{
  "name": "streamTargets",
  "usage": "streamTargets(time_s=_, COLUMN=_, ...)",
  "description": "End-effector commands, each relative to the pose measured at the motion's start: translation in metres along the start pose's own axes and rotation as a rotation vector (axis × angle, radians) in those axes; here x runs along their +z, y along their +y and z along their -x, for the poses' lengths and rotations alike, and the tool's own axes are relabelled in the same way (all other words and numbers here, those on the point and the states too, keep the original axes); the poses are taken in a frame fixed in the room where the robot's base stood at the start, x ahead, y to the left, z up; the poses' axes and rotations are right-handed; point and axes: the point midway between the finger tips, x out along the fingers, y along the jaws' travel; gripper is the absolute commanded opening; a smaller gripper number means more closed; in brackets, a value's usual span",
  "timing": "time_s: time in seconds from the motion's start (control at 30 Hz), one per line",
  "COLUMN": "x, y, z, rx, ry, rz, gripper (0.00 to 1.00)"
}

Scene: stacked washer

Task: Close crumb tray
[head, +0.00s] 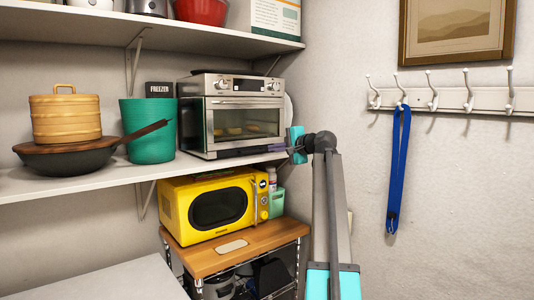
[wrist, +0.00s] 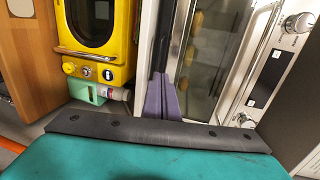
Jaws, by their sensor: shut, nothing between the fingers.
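The toaster oven (head: 236,115) is silver with a glass door and stands on the shelf at the wall corner. It also shows on its side in the wrist view (wrist: 212,60). I cannot clearly make out the crumb tray; the low front of the oven is partly hidden by my fingers. My gripper (head: 222,154) reaches in from the right along the oven's lower front edge, just above the shelf edge. In the wrist view its purple fingers (wrist: 161,78) are together and empty, beside the oven's base. Whether they touch it I cannot tell.
The white shelf (head: 80,183) holds a teal bin (head: 149,130), a dark pan (head: 70,158) and a bamboo steamer (head: 66,115) left of the oven. A yellow microwave (head: 212,205) stands below. A blue strap (head: 398,170) hangs from the wall hooks at the right.

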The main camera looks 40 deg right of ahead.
Motion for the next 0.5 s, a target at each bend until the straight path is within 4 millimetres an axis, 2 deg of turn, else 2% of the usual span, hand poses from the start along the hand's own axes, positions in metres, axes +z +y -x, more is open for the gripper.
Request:
streamTargets(time_s=0.03, x=0.000, y=0.002, z=0.009, rx=-0.001, ry=0.002, rz=0.001, gripper=0.00)
streamTargets(time_s=0.2, x=0.001, y=0.001, z=0.029, rx=-0.001, ry=0.000, rz=0.001, gripper=0.00)
streamTargets(time_s=0.5, x=0.001, y=-0.001, z=0.041, rx=-0.001, ry=-0.001, rz=0.001, gripper=0.00)
